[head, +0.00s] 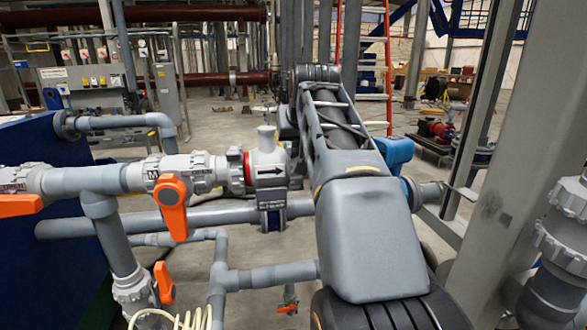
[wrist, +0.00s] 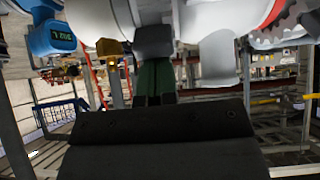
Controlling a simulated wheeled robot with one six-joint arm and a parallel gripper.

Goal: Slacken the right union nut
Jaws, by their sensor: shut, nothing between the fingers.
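A grey valve body (head: 268,170) with a black arrow sits in the upper pipe line in the head view. A ribbed grey union nut (head: 236,168) with a red ring is on its left side. The valve's right side, where the right union nut would be, is hidden behind my arm in the head view. In the wrist view, large grey fittings fill the top, and a toothed nut (wrist: 293,20) beside a red ring shows at top right. My gripper (wrist: 153,42) is shut and empty, its tips close below the grey fittings; contact cannot be told.
A blue instrument (head: 394,151) sits right of my arm; it also shows in the wrist view (wrist: 52,38). An orange-handled valve (head: 173,205) is left of the valve body. Lower grey pipes (head: 270,276) run below. A grey column (head: 520,150) stands at right.

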